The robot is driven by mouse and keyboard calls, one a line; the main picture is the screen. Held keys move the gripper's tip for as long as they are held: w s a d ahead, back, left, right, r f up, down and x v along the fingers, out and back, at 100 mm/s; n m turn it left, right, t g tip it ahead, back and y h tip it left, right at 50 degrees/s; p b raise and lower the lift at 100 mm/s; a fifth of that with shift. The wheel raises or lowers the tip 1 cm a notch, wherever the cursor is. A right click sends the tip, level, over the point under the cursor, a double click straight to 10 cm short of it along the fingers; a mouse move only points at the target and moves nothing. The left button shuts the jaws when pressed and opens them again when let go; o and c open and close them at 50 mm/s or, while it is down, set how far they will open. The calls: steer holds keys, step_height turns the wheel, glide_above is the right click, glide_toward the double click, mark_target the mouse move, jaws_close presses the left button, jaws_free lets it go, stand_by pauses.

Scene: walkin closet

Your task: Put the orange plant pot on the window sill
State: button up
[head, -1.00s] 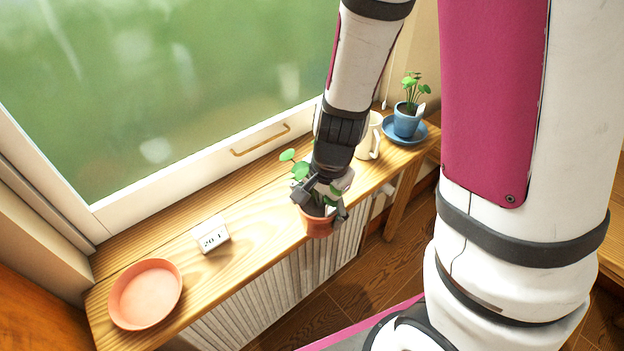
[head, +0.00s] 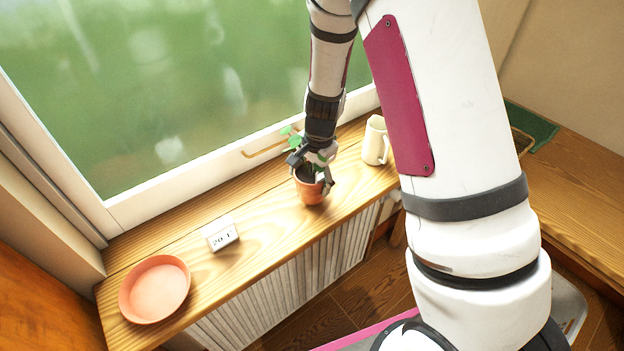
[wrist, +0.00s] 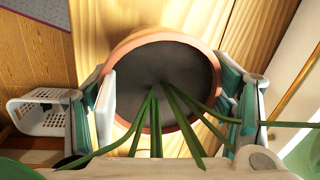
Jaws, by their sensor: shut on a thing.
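The orange plant pot (head: 311,192) holds dark soil and a green plant. My gripper (head: 312,176) is shut on it, with a finger on each side of the rim. In the wrist view the pot (wrist: 206,60) is between my two fingers (wrist: 165,105), and green stems cross the near side. In the head view the pot appears upright over the wooden window sill (head: 265,215), near its front edge. I cannot tell whether its base touches the wood. My wrist and fingers hide part of the plant.
A white block calendar (head: 221,234) and an empty orange saucer (head: 155,289) are on the sill to the left. A cream mug (head: 375,141) stands to the right. The window (head: 170,90) is behind. Bare wood lies between calendar and pot.

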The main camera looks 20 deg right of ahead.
steer(key=shift+f, duration=0.5)
steer(key=shift+f, duration=0.1)
steer(key=o, duration=1.7)
steer(key=shift+f, duration=0.1)
steer(key=shift+c, duration=0.2)
